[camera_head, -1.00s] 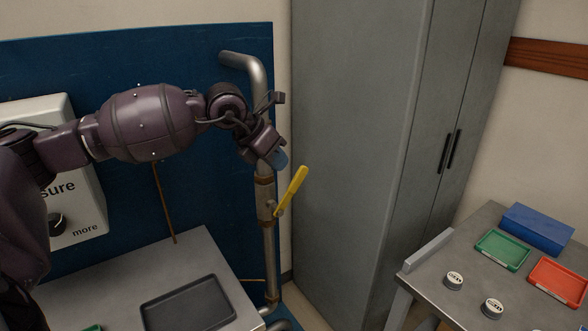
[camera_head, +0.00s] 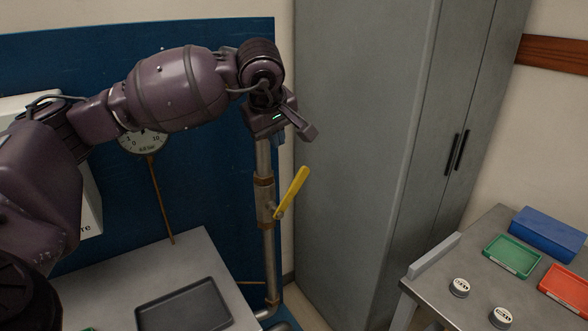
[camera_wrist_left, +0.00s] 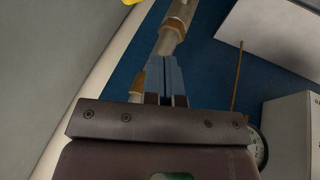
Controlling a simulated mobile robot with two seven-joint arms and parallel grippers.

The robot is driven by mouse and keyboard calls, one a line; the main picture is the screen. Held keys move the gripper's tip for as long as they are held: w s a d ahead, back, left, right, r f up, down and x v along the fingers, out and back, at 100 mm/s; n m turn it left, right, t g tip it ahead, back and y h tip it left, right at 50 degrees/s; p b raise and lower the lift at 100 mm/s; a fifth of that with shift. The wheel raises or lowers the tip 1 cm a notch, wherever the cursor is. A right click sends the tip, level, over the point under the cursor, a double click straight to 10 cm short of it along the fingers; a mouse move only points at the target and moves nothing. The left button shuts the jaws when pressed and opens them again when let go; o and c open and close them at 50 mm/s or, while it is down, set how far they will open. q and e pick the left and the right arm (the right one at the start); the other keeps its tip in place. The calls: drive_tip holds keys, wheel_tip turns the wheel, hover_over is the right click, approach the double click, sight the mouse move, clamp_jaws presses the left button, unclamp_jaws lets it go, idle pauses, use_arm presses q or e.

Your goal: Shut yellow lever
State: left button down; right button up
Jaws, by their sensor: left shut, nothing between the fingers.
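The yellow lever (camera_head: 291,191) sits on a valve on the vertical metal pipe (camera_head: 264,190). It slants up and to the right, away from the pipe. A small piece of yellow shows at the top edge of the left wrist view (camera_wrist_left: 131,2). My left gripper (camera_head: 279,138) is above the lever, in front of the pipe's upper part, apart from the lever. Its blue fingers (camera_wrist_left: 168,80) are together with nothing between them. The pipe runs just beyond the fingertips in the wrist view. My right gripper is not in view.
A tall grey cabinet (camera_head: 350,150) stands right of the pipe. A pressure gauge (camera_head: 142,140) is on the blue panel (camera_head: 215,190). A dark tray (camera_head: 185,305) lies on the left bench. The right table holds a green tray (camera_head: 512,256), a red tray (camera_head: 565,287) and a blue box (camera_head: 548,234).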

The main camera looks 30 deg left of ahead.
use_arm(q)
hover_over(293, 186)
drive_tip(key=s+a, duration=0.1)
drive_tip(key=s, duration=0.2)
wheel_tip(293, 186, down, 9)
drive_tip(key=w+f, duration=0.1)
drive_tip(key=w+d+f, duration=0.1)
drive_tip(key=w, duration=0.1)
drive_tip(key=shift+f, duration=0.15)
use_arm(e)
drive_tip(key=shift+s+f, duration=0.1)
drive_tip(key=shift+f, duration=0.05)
